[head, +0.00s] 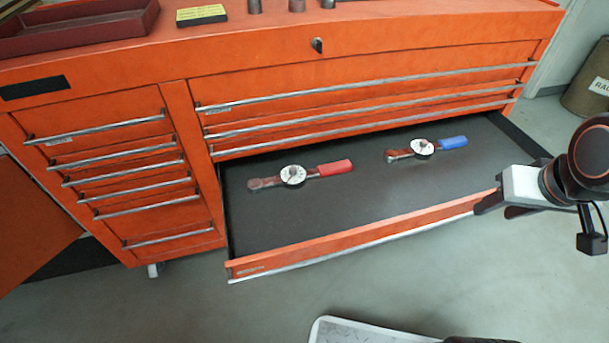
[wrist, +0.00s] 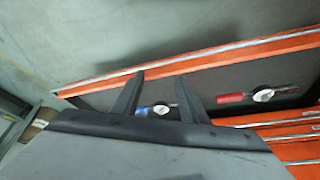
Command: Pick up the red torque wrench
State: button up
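The red torque wrench (head: 335,168) lies flat in the open drawer, left of its middle. It has a red handle, a round white dial and a ratchet head pointing left. In the wrist view the same wrench (wrist: 230,98) shows to the right, beyond the fingers. A similar wrench with a blue handle (head: 453,142) lies to its right in the drawer. My gripper (head: 490,207) is at the right end of the drawer front, well away from the red wrench. In the wrist view its two fingers (wrist: 162,78) are spread with nothing held between them.
The open drawer (head: 300,228) has a dark floor and an orange front panel with a metal handle. Closed drawers of the orange cabinet (head: 350,60) rise behind it. A bin (head: 590,85) stands at the far right.

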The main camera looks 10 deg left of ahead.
jog(key=w+a+r+n, duration=0.2)
jog(key=w+a, duration=0.5)
jog(key=a, duration=0.1)
jog(key=n+y, duration=0.2)
jog(key=n, duration=0.1)
send_over(293, 168)
jog(key=s+d, duration=0.1)
jog(key=s, duration=0.2)
notch_tip(293, 168, down, 12)
jog(key=shift+g, duration=0.4)
jog(key=shift+d+x, duration=0.15)
jog(key=shift+x, duration=1.45)
jog(key=shift+d+x, duration=0.15)
jog(key=shift+x, duration=1.45)
grip_shut()
